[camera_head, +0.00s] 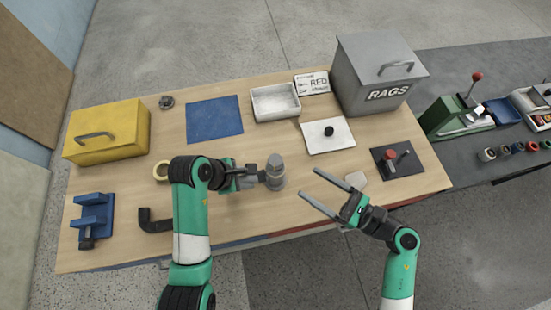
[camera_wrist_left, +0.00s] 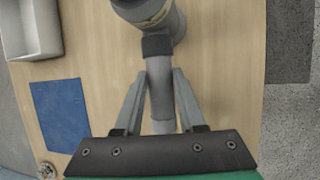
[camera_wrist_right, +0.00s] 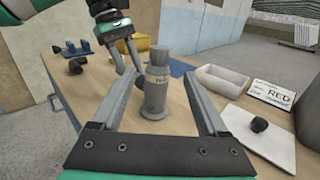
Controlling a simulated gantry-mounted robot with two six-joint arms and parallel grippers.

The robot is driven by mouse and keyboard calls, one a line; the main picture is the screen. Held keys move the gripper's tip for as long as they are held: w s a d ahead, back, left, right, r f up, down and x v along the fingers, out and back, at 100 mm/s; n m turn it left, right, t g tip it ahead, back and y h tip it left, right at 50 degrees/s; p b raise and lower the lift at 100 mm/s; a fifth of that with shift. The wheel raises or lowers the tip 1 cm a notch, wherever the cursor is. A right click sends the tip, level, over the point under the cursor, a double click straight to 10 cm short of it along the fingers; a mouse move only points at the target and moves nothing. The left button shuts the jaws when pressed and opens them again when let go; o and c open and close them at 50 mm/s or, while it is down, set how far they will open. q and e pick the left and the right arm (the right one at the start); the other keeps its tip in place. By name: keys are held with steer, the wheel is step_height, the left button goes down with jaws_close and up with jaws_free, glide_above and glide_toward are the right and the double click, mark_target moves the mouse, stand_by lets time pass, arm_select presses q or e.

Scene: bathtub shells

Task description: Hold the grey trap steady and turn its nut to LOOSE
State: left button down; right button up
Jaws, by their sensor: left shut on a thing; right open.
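The grey trap (camera_head: 274,176) stands upright near the middle of the wooden table, with a side pipe (camera_wrist_left: 162,108) pointing left toward my left arm. Its wider upper part, likely the nut (camera_wrist_right: 158,72), carries a pale band with lettering too small to read. My left gripper (camera_head: 256,177) is shut on the side pipe; in the left wrist view the fingers (camera_wrist_left: 160,76) lie on both sides of it. My right gripper (camera_head: 308,182) is open and empty, to the right of the trap and apart from it. In the right wrist view the trap shows between its fingers.
Behind are a blue mat (camera_head: 214,119), a white tray (camera_head: 275,115), a white board with a black knob (camera_head: 329,131) and the grey RAGS box (camera_head: 375,85). A yellow box (camera_head: 108,134) and blue stand (camera_head: 92,216) are left. A black pipe elbow (camera_head: 154,224) lies near the front edge.

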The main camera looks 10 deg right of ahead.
mark_target(282, 166)
steer(key=x, duration=1.2)
steer(key=shift+a, duration=0.1)
steer(key=shift+s, duration=0.1)
jaws_close()
